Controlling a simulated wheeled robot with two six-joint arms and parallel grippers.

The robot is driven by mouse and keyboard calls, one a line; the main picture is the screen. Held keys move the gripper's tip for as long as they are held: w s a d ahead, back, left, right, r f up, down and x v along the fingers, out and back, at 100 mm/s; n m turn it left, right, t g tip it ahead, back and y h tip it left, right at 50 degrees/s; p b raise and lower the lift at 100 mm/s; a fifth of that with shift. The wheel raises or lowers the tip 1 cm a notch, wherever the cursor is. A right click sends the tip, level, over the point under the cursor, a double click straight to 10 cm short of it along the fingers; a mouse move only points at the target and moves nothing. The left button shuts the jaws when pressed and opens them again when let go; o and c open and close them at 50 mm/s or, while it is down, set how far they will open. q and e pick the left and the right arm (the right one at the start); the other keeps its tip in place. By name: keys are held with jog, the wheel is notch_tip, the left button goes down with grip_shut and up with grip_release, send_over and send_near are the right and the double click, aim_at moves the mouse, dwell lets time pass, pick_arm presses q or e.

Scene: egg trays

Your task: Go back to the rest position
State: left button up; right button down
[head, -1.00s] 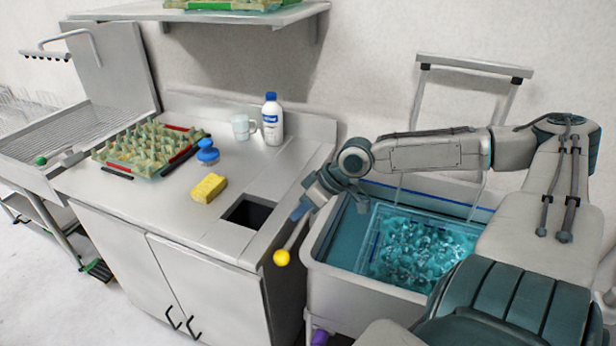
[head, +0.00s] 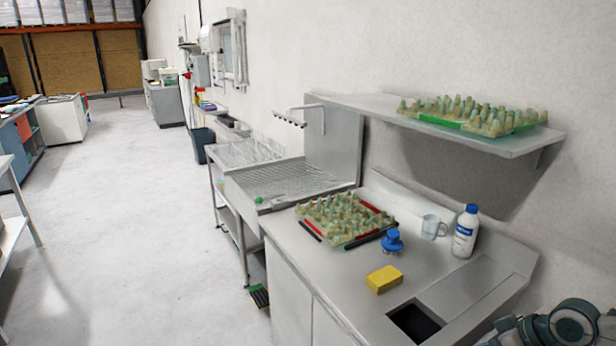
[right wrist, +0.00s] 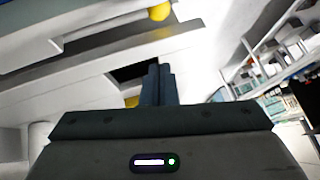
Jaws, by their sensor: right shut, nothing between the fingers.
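My right gripper (right wrist: 159,72) shows in the right wrist view with its two dark fingers shut together and nothing between them. A dark square opening and pale counter surfaces lie beyond the fingers. In the head view only part of my right arm shows at the lower right corner, beside the counter's right end; its fingers are not clear there. My left gripper is in neither view.
The counter (head: 335,277) holds an egg tray (head: 347,243), a blue-handled brush (head: 392,241), a yellow sponge (head: 384,279), a mug (head: 432,227) and a white bottle (head: 465,232). A wall shelf (head: 445,135) hangs above. Open floor (head: 150,230) lies left.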

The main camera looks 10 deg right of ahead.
jog(key=s+a+f+n+h, duration=0.1)
jog(key=s+a+f+h, duration=0.1)
jog(key=s+a+f, duration=1.05)
jog(key=s+a+m+g+h, duration=0.2)
jog(key=s+a+m+h, duration=0.15)
jog(key=s, duration=0.35)
jog(key=s+d+f+g+b, duration=0.1)
jog(key=d+f, duration=0.2)
jog(key=f, duration=3)
jog(key=s+d+f+g+b, duration=0.1)
jog(key=s+f, duration=1.7)
jog(key=f, duration=0.1)
jog(key=shift+d+m, duration=0.15)
jog(key=shift+m, duration=0.2)
